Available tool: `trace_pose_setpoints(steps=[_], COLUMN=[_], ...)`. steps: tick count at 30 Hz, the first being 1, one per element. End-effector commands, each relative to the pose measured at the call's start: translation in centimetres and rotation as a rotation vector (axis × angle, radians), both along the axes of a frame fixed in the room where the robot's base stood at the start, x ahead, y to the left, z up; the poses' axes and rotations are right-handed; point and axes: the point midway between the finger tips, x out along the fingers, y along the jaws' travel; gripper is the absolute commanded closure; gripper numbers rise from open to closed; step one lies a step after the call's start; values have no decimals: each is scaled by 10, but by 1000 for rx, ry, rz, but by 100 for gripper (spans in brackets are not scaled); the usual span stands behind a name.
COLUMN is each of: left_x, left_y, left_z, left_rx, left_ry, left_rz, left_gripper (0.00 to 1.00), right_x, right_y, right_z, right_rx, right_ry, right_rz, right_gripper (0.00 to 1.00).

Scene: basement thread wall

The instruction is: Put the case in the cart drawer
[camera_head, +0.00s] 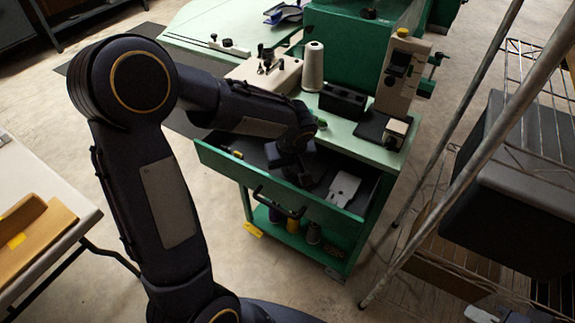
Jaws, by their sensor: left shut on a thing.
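The green cart (336,242) stands in the middle with its top drawer (266,190) pulled open toward me. My left arm reaches in from the left across the cart. My left gripper (298,176) points down into the open drawer and is shut on a dark thing, taken as the case. Its outline merges with the dark fingers and drawer floor, so I cannot tell whether it touches the floor. A pale grey flat piece (344,188) lies in the drawer to the right of the gripper. My right gripper is not in view.
The cart top holds a white thread cone (313,66), a black box (342,101) and a beige machine (402,72). A wire rack (450,190) with slanted poles stands close on the right. A white table (60,205) is at left.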

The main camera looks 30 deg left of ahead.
Motion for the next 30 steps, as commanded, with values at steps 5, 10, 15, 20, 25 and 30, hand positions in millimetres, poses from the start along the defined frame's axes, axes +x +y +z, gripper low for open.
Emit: trace_pose_setpoints(steps=[5, 10, 15, 20, 25, 30], left_x=[0, 0, 0, -3, -11, -19], left_y=[0, 0, 0, -3, -11, -17], left_z=[-1, -1, 2, 20, 57, 90], left_rx=[0, 0, 0, 0, 0, -1], left_ry=[0, 0, 0, -5, -7, -5], left_rz=[0, 0, 0, -1, -1, 0], left_gripper=[73, 71, 71, 71, 71, 71], right_x=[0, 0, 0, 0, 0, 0], right_y=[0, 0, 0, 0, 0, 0], right_z=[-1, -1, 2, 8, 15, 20], right_rx=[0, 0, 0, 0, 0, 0], right_ry=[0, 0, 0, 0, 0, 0], right_rz=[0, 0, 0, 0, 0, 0], right_gripper=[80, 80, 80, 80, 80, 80])
